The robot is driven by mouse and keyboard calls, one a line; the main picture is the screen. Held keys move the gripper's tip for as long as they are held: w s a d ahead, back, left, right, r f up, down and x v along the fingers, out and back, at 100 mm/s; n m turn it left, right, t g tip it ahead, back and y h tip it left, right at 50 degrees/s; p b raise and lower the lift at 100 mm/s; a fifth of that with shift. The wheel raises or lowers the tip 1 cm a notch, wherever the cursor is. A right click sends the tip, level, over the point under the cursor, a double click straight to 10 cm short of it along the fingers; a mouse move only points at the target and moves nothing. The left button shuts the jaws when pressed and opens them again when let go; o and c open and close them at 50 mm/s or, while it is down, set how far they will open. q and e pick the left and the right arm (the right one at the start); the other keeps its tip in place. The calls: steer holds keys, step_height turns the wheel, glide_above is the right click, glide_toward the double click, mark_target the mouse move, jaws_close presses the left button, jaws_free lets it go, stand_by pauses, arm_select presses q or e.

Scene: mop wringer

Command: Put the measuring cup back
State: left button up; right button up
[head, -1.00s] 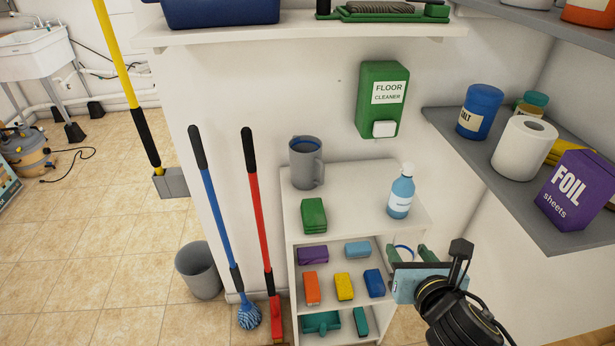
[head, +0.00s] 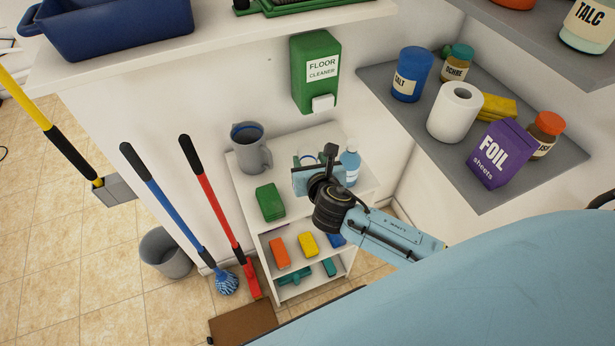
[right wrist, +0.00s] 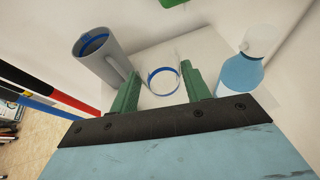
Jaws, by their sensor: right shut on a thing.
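The measuring cup, a small whitish cup with a blue rim (right wrist: 164,84), is between the green fingers of my right gripper (right wrist: 163,78) in the right wrist view. In the head view the right gripper (head: 308,160) is over the white shelf unit's top (head: 290,150), between the grey jug (head: 249,148) and the blue bottle (head: 350,165). It is shut on the cup, which is mostly hidden behind the wrist there. I cannot tell whether the cup touches the top. My left gripper is not in view.
A green block (head: 270,202) lies at the shelf top's front left. A green floor cleaner dispenser (head: 316,75) hangs on the wall behind. A grey side shelf (head: 400,115) with jars, paper roll (head: 455,112) and foil box (head: 500,153) is at right.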

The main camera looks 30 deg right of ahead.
steer(key=shift+w, duration=0.1)
step_height(320, 180, down, 6)
steer(key=shift+f+b, duration=0.25)
steer(key=shift+b, duration=0.7)
steer(key=shift+f+b, duration=0.65)
steer(key=shift+f, duration=1.15)
steer(key=shift+f, duration=0.1)
steer(key=o, duration=1)
steer(key=shift+o, duration=0.2)
steer(key=shift+r, duration=0.2)
steer(key=p+v, duration=0.1)
steer(key=v, duration=1.1)
